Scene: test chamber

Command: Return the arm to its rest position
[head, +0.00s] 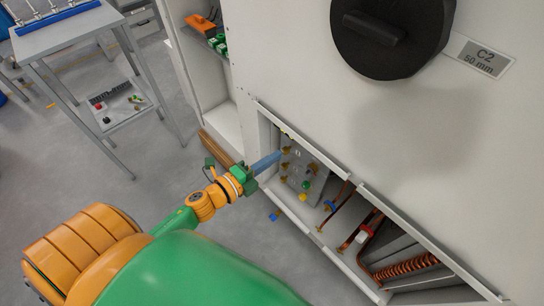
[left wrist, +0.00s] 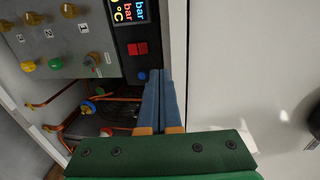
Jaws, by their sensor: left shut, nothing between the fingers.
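My left arm, green and orange, reaches from the lower left toward an open recess in a large white cabinet. My left gripper (head: 277,157) has its blue fingers at the left end of the recess, near a grey valve panel (head: 294,171). In the left wrist view the two blue fingers (left wrist: 160,82) lie side by side, shut, with nothing between them. They point at the border between a dark panel with a lit display (left wrist: 130,10) and the white cabinet face (left wrist: 240,70). I cannot tell whether they touch anything. My right gripper is not in view.
The recess has a raised white frame (head: 330,166), copper pipes (head: 369,230) and a copper coil (head: 405,267). A round black cover (head: 385,65) sticks out above it. Colored knobs stand on the valve panel.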

